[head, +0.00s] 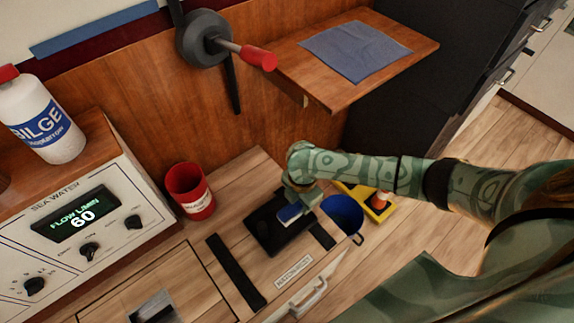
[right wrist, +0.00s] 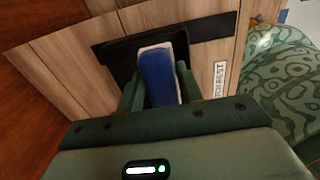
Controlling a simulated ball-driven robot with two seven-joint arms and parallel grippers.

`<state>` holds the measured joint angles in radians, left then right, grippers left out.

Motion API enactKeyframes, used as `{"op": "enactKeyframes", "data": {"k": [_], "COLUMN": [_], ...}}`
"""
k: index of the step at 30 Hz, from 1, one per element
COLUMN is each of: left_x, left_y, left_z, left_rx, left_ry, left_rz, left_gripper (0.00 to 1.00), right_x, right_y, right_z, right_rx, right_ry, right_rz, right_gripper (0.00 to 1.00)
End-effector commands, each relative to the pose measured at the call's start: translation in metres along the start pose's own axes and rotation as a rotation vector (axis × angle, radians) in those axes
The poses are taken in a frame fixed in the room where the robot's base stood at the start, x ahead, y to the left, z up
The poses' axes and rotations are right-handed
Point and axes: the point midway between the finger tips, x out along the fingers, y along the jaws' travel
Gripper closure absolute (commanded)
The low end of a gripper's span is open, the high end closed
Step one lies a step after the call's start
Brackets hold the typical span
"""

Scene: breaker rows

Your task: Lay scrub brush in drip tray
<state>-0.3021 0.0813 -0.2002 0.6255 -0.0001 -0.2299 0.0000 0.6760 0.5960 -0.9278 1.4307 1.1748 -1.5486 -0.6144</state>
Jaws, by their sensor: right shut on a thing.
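The scrub brush, a blue block with a pale edge, shows in the head view (head: 290,213) and in the right wrist view (right wrist: 158,78). My right gripper (head: 298,203) is shut on it, with one finger on each side in the right wrist view (right wrist: 160,90). The black drip tray (head: 262,228) lies on the wooden counter under the brush; it also shows in the right wrist view (right wrist: 117,62). The brush is over the tray; I cannot tell whether it touches the tray's floor. My left gripper is in neither view.
A red can (head: 190,191) stands left of the tray. A blue bucket (head: 343,214) is right of it, close to my right arm. Black strips (head: 235,272) lie on the counter. A wooden shelf with a blue cloth (head: 355,51) and a red-handled lever (head: 258,57) are above.

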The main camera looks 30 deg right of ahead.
Motion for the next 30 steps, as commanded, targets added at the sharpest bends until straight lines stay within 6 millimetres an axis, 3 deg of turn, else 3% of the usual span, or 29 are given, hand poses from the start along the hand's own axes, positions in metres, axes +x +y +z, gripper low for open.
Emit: {"op": "enactKeyframes", "data": {"k": [1,7,13,26,27,28,30], "left_x": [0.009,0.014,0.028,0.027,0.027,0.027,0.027], "left_y": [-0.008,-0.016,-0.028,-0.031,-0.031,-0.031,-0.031], "left_z": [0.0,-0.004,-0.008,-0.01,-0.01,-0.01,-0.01], "left_rx": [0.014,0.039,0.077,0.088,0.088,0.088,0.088], "left_ry": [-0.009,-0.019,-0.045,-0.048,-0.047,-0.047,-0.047], "left_rz": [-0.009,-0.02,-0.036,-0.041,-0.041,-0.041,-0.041], "left_gripper": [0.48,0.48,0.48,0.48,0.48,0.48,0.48], "right_x": [0.016,0.026,0.058,0.062,0.061,0.061,0.061], "right_y": [0.005,0.018,0.022,0.023,0.023,0.023,0.023], "right_z": [-0.004,-0.01,-0.012,-0.012,-0.012,-0.012,-0.012], "right_rx": [0.001,0.001,0.001,0.001,0.001,0.001,0.001], "right_ry": [0.002,0.001,-0.001,-0.001,-0.001,-0.001,-0.001], "right_rz": [-0.005,0.0,-0.004,0.003,0.003,0.003,0.003], "right_gripper": [0.88,0.88,0.88,0.88,0.53,0.45,0.43]}}
